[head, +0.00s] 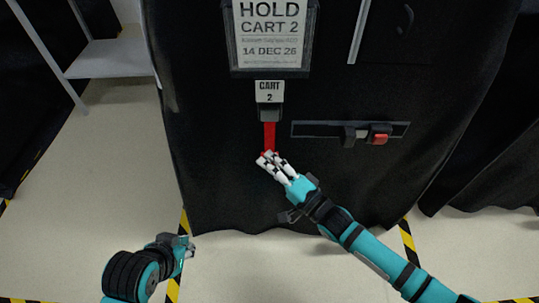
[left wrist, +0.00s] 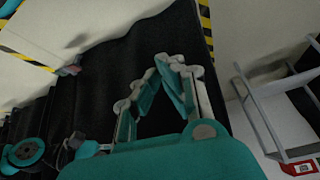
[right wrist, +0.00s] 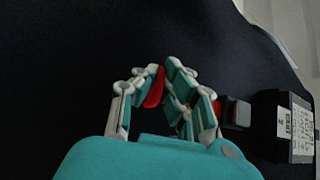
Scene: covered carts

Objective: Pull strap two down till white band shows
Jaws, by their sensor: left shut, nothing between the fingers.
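The red strap (head: 269,137) hangs from a dark buckle (head: 270,114) below the white "CART 2" tag (head: 270,91) on the black cover. Its visible part is plain red. My right gripper (head: 267,158) is at the strap's lower end, shut on it. In the right wrist view the red strap (right wrist: 155,88) shows between the fingers of my right gripper (right wrist: 164,68), which hide part of it; the buckle (right wrist: 236,112) is to the right. My left gripper (head: 188,243) is low at the left, away from the strap. It is shut and empty in the left wrist view (left wrist: 170,62).
A "HOLD CART 2" sign (head: 270,35) hangs above the tag. A dark slotted bar (head: 330,130) with a red-ended latch (head: 379,134) is right of the strap. A grey shelf (head: 108,58) stands at the left. Yellow-black tape marks the floor.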

